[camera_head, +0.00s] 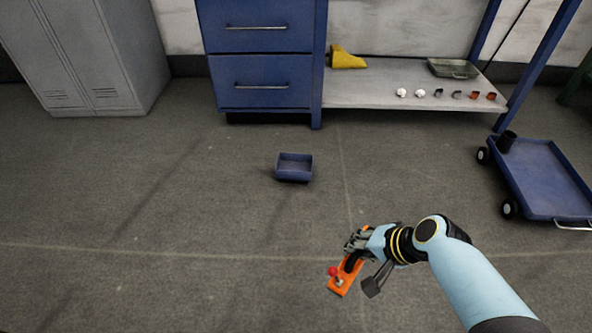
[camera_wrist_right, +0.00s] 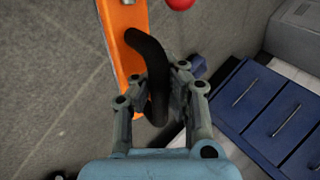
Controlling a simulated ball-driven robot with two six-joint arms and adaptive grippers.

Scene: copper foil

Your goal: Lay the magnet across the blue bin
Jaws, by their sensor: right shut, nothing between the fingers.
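The magnet (camera_head: 341,281) is an orange bar with a black curved handle and a red knob. It shows at the lower middle of the head view and at the top of the wrist view (camera_wrist_right: 127,60). My right gripper (camera_head: 357,250) is at the magnet's handle, its fingers shut with nothing held between them. In the wrist view the fingers (camera_wrist_right: 158,80) overlap the handle. I cannot tell whether the magnet is touching the floor. The small blue bin (camera_head: 293,175) stands upright on the floor, farther off and to the left. My left gripper is out of view.
A blue drawer cabinet (camera_head: 262,84) and a low shelf (camera_head: 375,91) with a yellow item (camera_head: 347,59), a tray and several small parts stand behind. A blue cart (camera_head: 549,185) is at the right, grey lockers (camera_head: 107,60) at the left. The floor around the bin is clear.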

